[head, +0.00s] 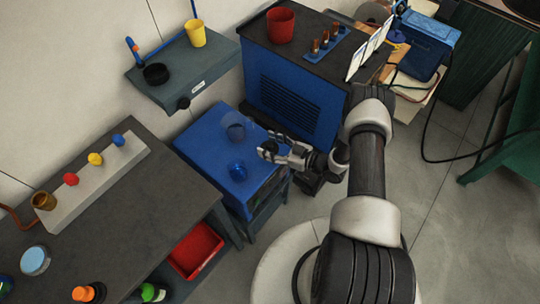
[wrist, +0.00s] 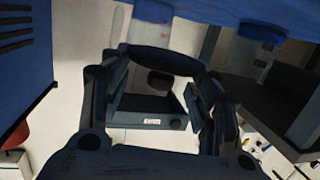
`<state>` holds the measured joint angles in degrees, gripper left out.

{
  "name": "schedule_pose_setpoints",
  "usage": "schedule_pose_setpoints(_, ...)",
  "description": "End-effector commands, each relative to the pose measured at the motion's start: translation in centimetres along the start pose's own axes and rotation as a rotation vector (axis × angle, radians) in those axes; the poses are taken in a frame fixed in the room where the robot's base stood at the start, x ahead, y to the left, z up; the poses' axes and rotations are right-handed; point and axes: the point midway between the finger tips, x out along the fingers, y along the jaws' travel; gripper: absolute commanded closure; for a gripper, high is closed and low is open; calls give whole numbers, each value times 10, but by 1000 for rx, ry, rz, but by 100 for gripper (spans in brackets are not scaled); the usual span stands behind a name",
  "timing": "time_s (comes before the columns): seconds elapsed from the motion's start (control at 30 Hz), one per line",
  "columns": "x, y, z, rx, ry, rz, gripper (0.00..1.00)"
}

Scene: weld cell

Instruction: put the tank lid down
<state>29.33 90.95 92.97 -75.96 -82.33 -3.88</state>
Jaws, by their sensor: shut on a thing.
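My gripper (head: 270,150) is shut on a dark round piece, apparently the tank lid (head: 267,146). It is held near the right edge of a blue-topped stand (head: 205,143). In the wrist view, the lid (wrist: 162,59) shows as a dark ellipse between the fingers. A clear see-through vessel (head: 236,126) and a blue-tinted one (head: 237,170) stand on the blue top, left of my gripper. They also show upside down in the wrist view, the clear one (wrist: 150,20) and the tinted one (wrist: 258,42). Contact between lid and stand cannot be told.
A blue vented cabinet (head: 292,105) stands behind the stand, with a red cup (head: 280,26) on top. A wall shelf (head: 183,78) holds a black ring and a yellow cup (head: 195,33). A dark bench (head: 130,215) is at the left. The blue top has bare room at its left.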

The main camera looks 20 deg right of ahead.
Motion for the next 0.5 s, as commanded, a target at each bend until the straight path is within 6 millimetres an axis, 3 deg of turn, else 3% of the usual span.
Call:
schedule_pose_setpoints(0.27,4,0,23,0,0,0,60)
schedule_pose_setpoints(0.5,9,0,56,0,1,0,60)
